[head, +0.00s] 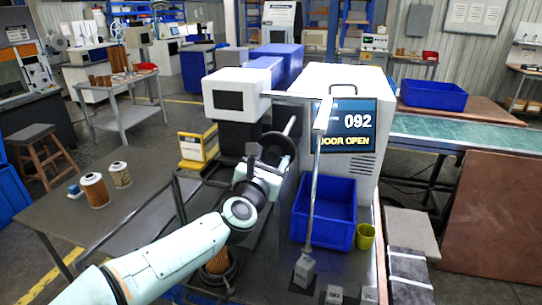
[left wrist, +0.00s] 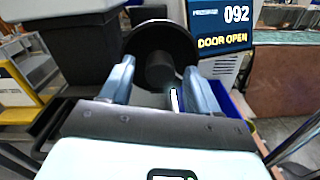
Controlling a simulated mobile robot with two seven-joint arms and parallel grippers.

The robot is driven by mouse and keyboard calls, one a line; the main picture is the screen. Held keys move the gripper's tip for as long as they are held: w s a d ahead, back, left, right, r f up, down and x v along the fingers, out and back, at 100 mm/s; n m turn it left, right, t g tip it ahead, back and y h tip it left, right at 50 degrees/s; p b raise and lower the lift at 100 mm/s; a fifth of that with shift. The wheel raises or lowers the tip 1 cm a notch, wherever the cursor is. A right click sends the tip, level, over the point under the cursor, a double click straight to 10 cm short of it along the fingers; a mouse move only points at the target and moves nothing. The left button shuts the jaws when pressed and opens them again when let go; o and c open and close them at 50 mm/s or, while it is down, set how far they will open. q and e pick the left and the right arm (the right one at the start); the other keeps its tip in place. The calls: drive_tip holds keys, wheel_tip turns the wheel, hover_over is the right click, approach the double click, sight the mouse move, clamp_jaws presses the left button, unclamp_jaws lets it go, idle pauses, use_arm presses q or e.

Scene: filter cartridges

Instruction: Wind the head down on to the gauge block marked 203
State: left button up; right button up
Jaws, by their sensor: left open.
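The machine's display (head: 346,124) reads 092 and DOOR OPEN; it also shows in the left wrist view (left wrist: 221,27). A black round wheel (head: 280,147) with a hub sits left of the display; it also shows in the left wrist view (left wrist: 157,42). My left gripper (head: 262,163) is open at the wheel, its fingers either side of the hub in the left wrist view (left wrist: 160,82). I cannot tell whether they touch it. Small grey blocks, one (head: 304,271) and two more (head: 334,294) (head: 368,295), stand at the front; I cannot read their markings. My right gripper is not in view.
A blue bin (head: 325,222) and an olive cup (head: 365,236) stand right of my left arm. A slanting grey rod (head: 313,190) crosses before the bin. A yellow box (head: 198,147) stands left. Two filter cartridges (head: 95,190) (head: 120,175) stand on the left table.

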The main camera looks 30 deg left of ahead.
use_arm(q)
drive_tip(key=shift+w+a, duration=0.1)
drive_tip(key=shift+w, duration=0.3)
drive_tip(key=c, duration=1)
drive_tip(key=shift+c, duration=0.2)
